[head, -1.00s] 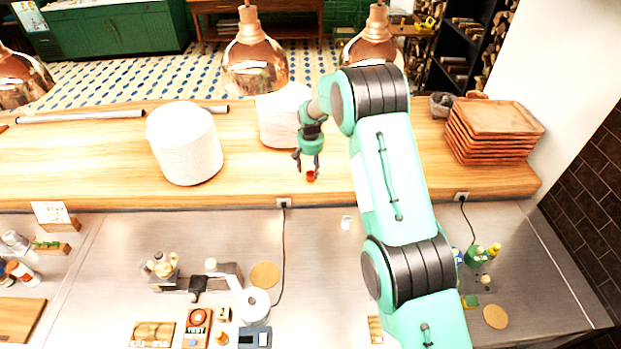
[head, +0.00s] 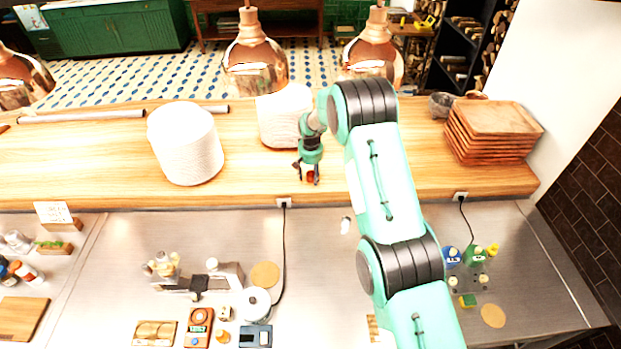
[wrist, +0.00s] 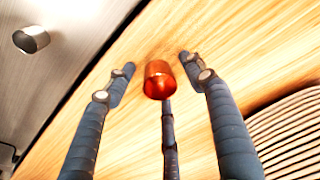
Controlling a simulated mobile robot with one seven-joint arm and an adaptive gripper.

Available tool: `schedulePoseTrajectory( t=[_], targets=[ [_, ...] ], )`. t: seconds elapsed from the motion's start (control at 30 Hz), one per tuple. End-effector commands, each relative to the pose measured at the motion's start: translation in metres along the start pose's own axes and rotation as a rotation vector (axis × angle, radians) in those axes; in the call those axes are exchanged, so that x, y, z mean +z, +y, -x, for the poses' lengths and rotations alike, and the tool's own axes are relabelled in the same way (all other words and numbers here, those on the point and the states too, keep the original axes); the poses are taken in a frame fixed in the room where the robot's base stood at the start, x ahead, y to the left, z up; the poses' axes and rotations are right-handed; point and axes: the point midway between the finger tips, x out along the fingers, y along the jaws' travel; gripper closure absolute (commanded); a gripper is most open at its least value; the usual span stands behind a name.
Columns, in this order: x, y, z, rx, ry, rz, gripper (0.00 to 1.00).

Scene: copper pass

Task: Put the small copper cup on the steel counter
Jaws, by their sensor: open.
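The small copper cup (head: 310,176) stands on the wooden shelf near its front edge. In the wrist view the cup (wrist: 159,80) lies between the spread fingers, with a visible gap on each side. My gripper (head: 307,179) is open and low over the cup, its fingers around it; in the wrist view it also shows as open fingers (wrist: 157,66). I cannot tell whether any finger touches the cup. The steel counter (head: 320,250) lies below and in front of the wooden shelf (head: 90,165).
White plate stacks (head: 186,145) stand on the shelf, one close behind my gripper (head: 282,115). Copper lamps (head: 254,65) hang above. A cable (head: 284,250) runs down to a scale. Wooden trays (head: 495,130) are stacked at right.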

Motion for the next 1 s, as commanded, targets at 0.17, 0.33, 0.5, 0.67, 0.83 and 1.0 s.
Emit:
schedulePoseTrajectory(
  t=[0.17, 0.33, 0.5, 0.67, 0.83, 1.0],
  targets=[
    [0.0001, 0.0000, 0.0000, 0.000, 0.000, 0.000, 0.46],
    [0.0001, 0.0000, 0.0001, 0.000, 0.000, 0.000, 0.48],
    [0.0001, -0.0001, 0.0001, 0.000, 0.000, 0.000, 0.82],
    [0.0001, -0.0001, 0.0002, 0.000, 0.000, 0.000, 0.95],
    [0.0000, 0.0000, 0.0003, 0.000, 0.000, 0.000, 0.95],
    [-0.0003, -0.0001, 0.0021, 0.000, 0.000, 0.000, 0.95]
  ],
)
